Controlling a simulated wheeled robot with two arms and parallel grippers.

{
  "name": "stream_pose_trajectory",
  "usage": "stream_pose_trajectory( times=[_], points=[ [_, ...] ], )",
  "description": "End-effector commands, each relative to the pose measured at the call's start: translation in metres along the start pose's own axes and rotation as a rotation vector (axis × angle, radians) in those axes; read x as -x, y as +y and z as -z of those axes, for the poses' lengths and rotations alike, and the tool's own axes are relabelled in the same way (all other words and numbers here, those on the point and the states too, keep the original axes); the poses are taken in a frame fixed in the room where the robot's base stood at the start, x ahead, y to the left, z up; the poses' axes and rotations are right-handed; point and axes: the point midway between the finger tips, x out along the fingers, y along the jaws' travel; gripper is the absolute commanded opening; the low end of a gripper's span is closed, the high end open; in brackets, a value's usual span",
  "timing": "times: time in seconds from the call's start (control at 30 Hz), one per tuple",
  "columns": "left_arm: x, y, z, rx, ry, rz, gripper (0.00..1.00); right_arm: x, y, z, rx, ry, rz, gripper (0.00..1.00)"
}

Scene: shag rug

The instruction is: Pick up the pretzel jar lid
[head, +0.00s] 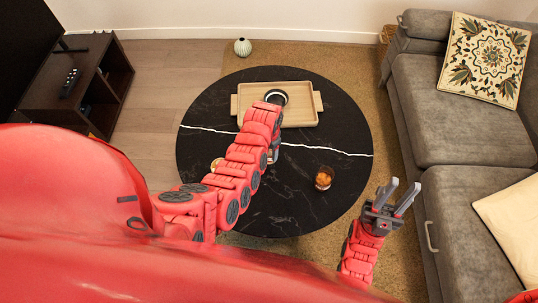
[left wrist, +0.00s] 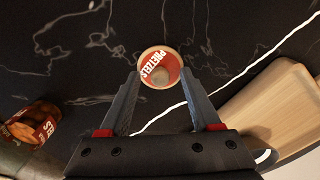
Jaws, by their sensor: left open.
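In the head view a bit of the lid (head: 216,164) shows beside my left arm, which hides the rest. The pretzel jar (head: 324,178) stands on the table, also seen in the left wrist view (left wrist: 32,122). My right gripper (head: 394,197) is open and empty.
A wooden tray (head: 307,116) lies at the far side of the round black marble table (head: 300,215). A grey sofa (head: 440,110) stands at right, a dark TV stand (head: 105,80) at left. A small vase (head: 242,47) stands behind the table. Table space near the jar is clear.

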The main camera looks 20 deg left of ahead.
Motion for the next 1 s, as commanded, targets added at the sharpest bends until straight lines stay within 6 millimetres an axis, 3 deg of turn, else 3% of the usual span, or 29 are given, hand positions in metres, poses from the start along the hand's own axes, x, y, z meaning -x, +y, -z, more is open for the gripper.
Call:
stream_pose_trajectory(
  times=[0.13,0.5,1.0],
  points=[
    [0.0006,-0.0003,0.0003,0.0,0.001,0.001,0.64,-0.0001,0.0,0.0,0.0,0.0,0.0,0.34],
    [0.001,-0.0003,0.0004,0.0,0.001,0.001,0.0,0.0,0.0,0.0,0.0,0.0,0.0,0.34],
    [0.0047,-0.0005,0.0009,0.0,0.002,0.001,0.0,0.0001,0.0,0.0,0.0,0.0,0.0,0.34]
  ],
)
